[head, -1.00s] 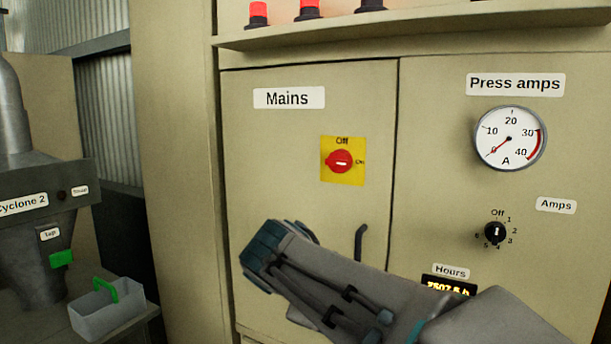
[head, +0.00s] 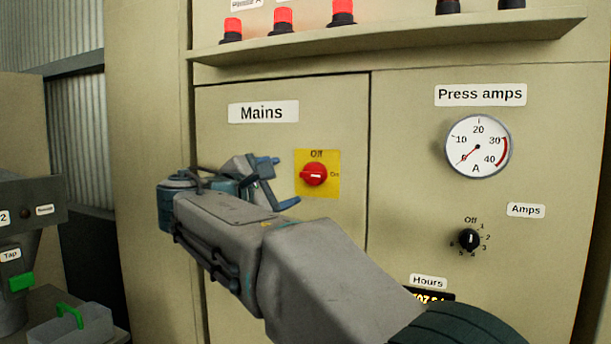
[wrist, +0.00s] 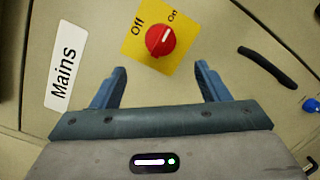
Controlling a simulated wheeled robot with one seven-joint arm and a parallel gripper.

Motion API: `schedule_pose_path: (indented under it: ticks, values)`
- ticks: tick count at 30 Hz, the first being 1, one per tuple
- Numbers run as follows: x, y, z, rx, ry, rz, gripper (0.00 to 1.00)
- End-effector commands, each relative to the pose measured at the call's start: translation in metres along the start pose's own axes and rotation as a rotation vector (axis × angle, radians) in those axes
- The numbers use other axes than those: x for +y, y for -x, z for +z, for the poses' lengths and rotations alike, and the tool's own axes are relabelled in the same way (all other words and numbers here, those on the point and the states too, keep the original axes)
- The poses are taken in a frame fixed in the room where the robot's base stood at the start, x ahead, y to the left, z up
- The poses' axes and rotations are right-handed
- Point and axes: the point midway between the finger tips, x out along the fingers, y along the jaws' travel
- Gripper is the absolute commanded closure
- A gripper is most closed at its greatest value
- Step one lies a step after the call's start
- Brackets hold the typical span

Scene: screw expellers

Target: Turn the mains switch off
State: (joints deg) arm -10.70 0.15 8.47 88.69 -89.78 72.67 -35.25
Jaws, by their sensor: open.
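The mains switch is a red rotary knob (head: 313,174) on a yellow plate (head: 330,188), under the "Mains" label (head: 263,112) on the cabinet door. "Off" is printed above the knob and "On" to its right. The knob's white mark lies level, in line with "On". My gripper (head: 284,181) is open and empty, just left of the knob in the head view. In the wrist view the red knob (wrist: 161,40) is ahead of my gripper (wrist: 160,68), between the lines of its two blue fingers and apart from them.
A dark door handle (wrist: 267,67) sticks out to the right in the wrist view. A shelf (head: 390,40) with several red and dark lamps juts out above. The Amps selector (head: 469,239) and press amps gauge (head: 478,147) are to the right.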

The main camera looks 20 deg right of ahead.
Motion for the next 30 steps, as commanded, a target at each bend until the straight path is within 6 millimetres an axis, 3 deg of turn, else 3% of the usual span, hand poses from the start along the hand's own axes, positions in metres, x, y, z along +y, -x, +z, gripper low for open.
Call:
schedule_pose_path:
  ticks: [6,12,18,27,30]
  values:
    - [0.001,-0.050,0.002,-0.003,0.001,-0.004,0.31]
    - [0.001,-0.084,0.001,-0.001,0.000,-0.003,0.31]
    - [0.000,-0.099,0.001,0.000,-0.001,-0.002,0.31]
    - [-0.001,-0.101,0.000,0.001,-0.002,-0.002,0.31]
    - [-0.001,-0.101,0.000,0.001,-0.001,-0.002,0.56]
